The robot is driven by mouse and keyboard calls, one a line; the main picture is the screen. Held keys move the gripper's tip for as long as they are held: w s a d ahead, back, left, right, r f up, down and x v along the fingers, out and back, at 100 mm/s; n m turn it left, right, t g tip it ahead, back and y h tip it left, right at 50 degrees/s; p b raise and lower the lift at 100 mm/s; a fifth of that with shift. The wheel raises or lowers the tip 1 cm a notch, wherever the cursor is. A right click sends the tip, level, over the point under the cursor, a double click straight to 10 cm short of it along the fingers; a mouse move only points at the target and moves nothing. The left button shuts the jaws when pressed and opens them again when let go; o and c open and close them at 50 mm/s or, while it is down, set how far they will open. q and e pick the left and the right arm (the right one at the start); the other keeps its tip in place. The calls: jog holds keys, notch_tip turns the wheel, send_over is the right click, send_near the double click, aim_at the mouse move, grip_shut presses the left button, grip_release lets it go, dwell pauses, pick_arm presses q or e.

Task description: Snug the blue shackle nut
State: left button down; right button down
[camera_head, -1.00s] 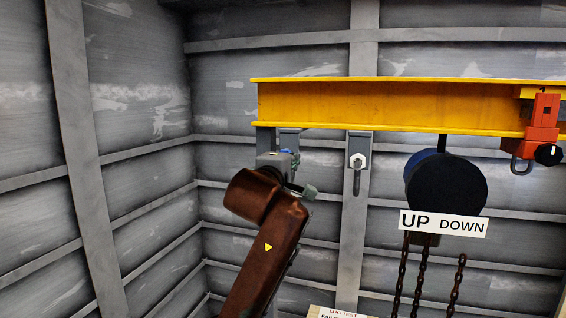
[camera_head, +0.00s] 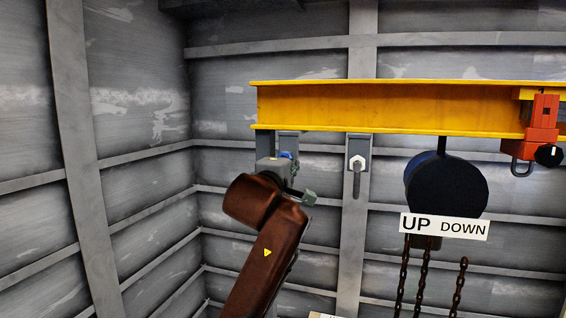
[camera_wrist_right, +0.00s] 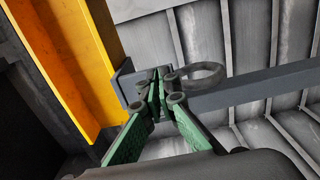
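A small blue spot, likely the blue shackle nut (camera_head: 286,155), shows at the lug under the left end of the yellow beam. My right gripper's grey housing and part of a finger show just below it in the head view, at the end of my brown arm. In the right wrist view my right gripper (camera_wrist_right: 159,84) has its green fingers close together at a grey bracket, beside a dark ring-shaped shackle (camera_wrist_right: 200,75). No blue shows there, so whether the nut is between the fingers is hidden. My left gripper is not in view.
The yellow beam (camera_head: 390,105) spans above. A second lug with a shackle (camera_head: 357,165) hangs to the right. Farther right are a black hoist (camera_head: 446,185) with an UP DOWN sign (camera_head: 444,227) and chains, and a red clamp (camera_head: 540,128). Grey ribbed walls stand behind.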

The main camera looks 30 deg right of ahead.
jog(key=b+v, duration=0.2)
jog(key=v, duration=0.4)
jog(key=shift+s, duration=0.2)
jog(key=shift+d+f, duration=0.1)
jog(key=shift+f, duration=0.05)
jog(key=w+d+m+p, duration=0.4)
jog(key=m+p, duration=0.1)
jog(key=p, duration=0.4)
jog(key=shift+d+m, duration=0.2)
jog(key=shift+m, duration=0.2)
dwell(0.5)
jog(key=shift+d, duration=0.1)
